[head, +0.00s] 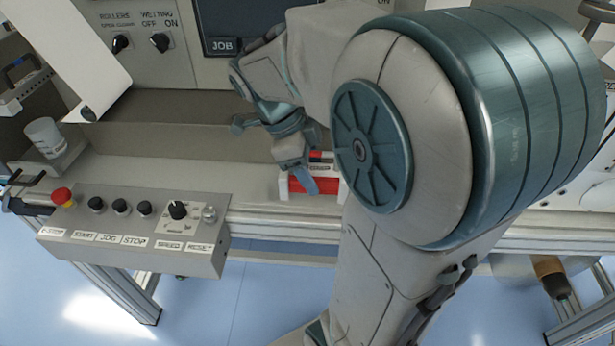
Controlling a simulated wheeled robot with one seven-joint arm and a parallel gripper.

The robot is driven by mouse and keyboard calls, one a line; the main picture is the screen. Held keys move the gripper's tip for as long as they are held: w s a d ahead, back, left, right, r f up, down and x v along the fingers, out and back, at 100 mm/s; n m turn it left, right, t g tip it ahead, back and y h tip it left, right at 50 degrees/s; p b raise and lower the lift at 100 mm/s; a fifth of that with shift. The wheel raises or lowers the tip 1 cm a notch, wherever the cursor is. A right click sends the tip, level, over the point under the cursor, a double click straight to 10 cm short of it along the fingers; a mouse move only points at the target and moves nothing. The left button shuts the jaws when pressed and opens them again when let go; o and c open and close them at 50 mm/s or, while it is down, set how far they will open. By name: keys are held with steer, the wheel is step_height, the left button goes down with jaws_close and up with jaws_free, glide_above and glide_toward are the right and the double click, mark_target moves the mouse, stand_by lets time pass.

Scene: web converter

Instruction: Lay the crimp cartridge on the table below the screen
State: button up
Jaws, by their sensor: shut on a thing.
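My gripper (304,182) is at the front of the pale table (180,160), with its fingers pointing down. It is shut on a red block with white end parts, which looks like the crimp cartridge (325,184). My fingers cover part of its left side, and my arm hides what lies to its right. I cannot tell whether the cartridge touches the table.
A control box (135,228) with several buttons, including a red one (62,196), is fixed at the table's front left. A white cup-like thing (44,137) stands at far left. A white web (65,50) hangs above it. The table is bare left of my gripper.

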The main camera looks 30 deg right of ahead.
steer(key=shift+f, duration=1.85)
steer(key=shift+f+b, duration=0.2)
steer(key=shift+b, duration=0.15)
steer(key=o, duration=1.3)
steer(key=shift+r, duration=0.1)
steer(key=shift+r, duration=0.1)
